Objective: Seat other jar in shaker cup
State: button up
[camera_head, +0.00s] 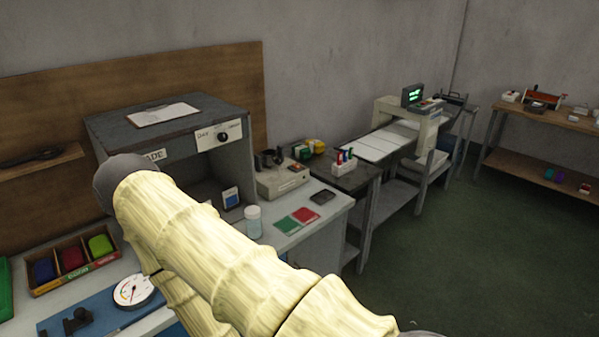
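A small pale jar (253,222) with a white lid stands upright on the light bench top, just right of the grey cabinet. A beige box-shaped device (283,179), which looks like the shaker, sits behind it on the bench. Dark cup-like holders (268,159) stand on its top; I cannot tell whether a jar sits in any of them. My arm, in a pale ribbed sleeve, crosses the front of the view and hides part of the bench. My gripper is not in view, so its state and any held jar are not shown.
The grey cabinet (180,124) stands left of the jar. Green and red swatches (297,220) and a dark flat item (322,197) lie right of it. A tray (72,262) of coloured pieces and a round dial gauge (134,290) are at left. Open floor lies at right.

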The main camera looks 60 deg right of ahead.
aim_at(269, 157)
jog(key=z, duration=1.05)
jog(key=i, duration=0.2)
jog(key=z, duration=0.05)
